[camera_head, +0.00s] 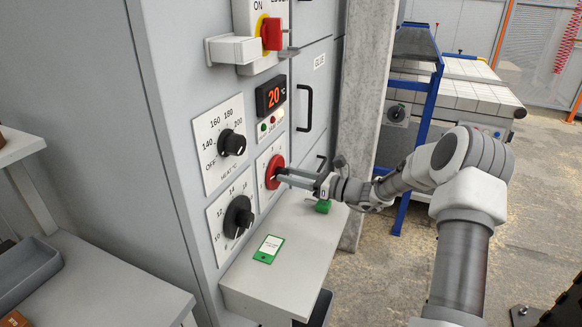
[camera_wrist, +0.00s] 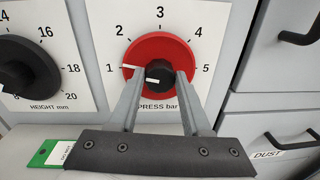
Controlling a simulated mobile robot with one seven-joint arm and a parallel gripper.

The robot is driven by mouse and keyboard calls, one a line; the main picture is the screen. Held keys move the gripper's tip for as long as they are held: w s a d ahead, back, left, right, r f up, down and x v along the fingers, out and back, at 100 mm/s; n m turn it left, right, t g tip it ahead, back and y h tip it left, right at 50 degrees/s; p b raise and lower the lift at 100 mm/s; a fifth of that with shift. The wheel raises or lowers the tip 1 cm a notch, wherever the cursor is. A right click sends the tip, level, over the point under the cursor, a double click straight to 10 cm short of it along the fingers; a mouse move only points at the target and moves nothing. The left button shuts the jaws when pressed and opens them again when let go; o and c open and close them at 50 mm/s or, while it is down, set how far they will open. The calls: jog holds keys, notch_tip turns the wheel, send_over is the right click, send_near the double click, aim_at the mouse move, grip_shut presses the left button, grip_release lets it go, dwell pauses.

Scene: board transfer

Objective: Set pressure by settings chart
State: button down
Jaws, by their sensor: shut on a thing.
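The pressure knob, a red disc with a black hub, sits on the PRESS bar dial in the wrist view (camera_wrist: 181,51); it also shows in the head view (camera_head: 274,172). The dial reads 1 to 5, and the white mark on the red disc points at about 1. A second white mark is on the hub, pointing left. My gripper (camera_head: 281,174) is shut on the knob's hub, one finger on either side in the wrist view (camera_wrist: 158,78). A green-edged card (camera_head: 268,249) with print too small to read lies on the shelf.
The heat dial (camera_head: 232,143) is above left and the height dial (camera_head: 238,217) below left of the pressure knob. A red temperature display (camera_head: 271,95) reads 20. Drawer handles are at right.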

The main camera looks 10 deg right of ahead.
jog(key=m+p, duration=0.1)
jog(key=p, duration=0.1)
jog(key=m+p, duration=0.2)
jog(key=shift+r, duration=0.25)
jog(key=shift+d+f+m+p, duration=0.1)
jog(key=shift+f+m+p, duration=0.1)
jog(key=shift+m+p, duration=1.35)
jog(key=shift+f, duration=0.1)
jog(key=shift+c, duration=1.8)
grip_release()
jog(key=shift+w, duration=0.1)
jog(key=v, duration=1.7)
jog(key=shift+d+r, duration=0.25)
jog(key=shift+r, duration=0.05)
jog(key=shift+a+r+g, duration=0.1)
jog(key=shift+g, duration=0.2)
